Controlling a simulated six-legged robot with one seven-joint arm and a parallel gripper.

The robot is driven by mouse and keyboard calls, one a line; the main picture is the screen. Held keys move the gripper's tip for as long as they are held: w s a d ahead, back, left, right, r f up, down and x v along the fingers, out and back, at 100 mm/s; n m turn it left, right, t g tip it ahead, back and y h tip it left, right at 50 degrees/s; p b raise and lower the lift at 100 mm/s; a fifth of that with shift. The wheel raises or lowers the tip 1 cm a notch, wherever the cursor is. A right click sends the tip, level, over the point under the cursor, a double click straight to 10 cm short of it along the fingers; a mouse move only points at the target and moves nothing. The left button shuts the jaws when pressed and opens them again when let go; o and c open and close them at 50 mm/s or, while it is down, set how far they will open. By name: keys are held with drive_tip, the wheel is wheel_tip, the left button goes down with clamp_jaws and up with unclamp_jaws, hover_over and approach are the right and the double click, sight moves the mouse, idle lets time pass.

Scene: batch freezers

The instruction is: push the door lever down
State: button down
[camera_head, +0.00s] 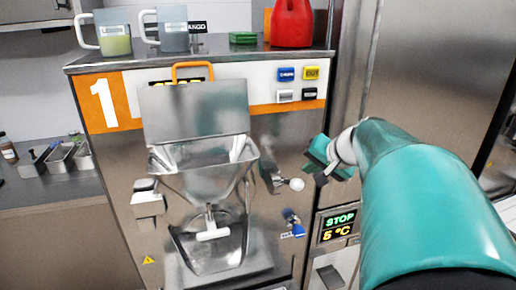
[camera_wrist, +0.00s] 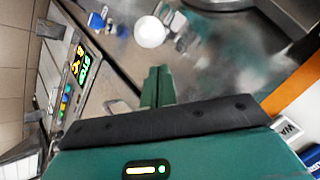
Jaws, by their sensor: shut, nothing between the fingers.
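The door lever (camera_head: 272,178) is a metal arm with a white ball knob on its right end. It sits on the right side of the steel front of machine 1, beside the hopper and spout. In the wrist view the white ball (camera_wrist: 149,32) shows above my fingertips, with a blurred metal part beside it. My gripper (camera_head: 315,168) is teal and dark, just up and right of the ball. In the wrist view its two green fingers (camera_wrist: 157,80) are together and empty. A gap shows between the fingertips and the ball.
A blue-knobbed part (camera_head: 297,229) sits below the lever. The steel hopper (camera_head: 205,160) juts out to the left. A lit STOP 5 °C display (camera_head: 340,226) is at lower right. A red jug (camera_head: 292,24) and measuring jugs (camera_head: 113,35) stand on top.

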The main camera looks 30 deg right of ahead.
drive_tip(key=shift+s+a+f, duration=0.1)
drive_tip(key=shift+a+f, duration=0.4)
drive_tip(key=shift+a, duration=0.1)
drive_tip(key=shift+s+a+f+t, duration=0.1)
drive_tip(key=shift+s+f+t, duration=0.1)
drive_tip(key=shift+s+t, duration=0.1)
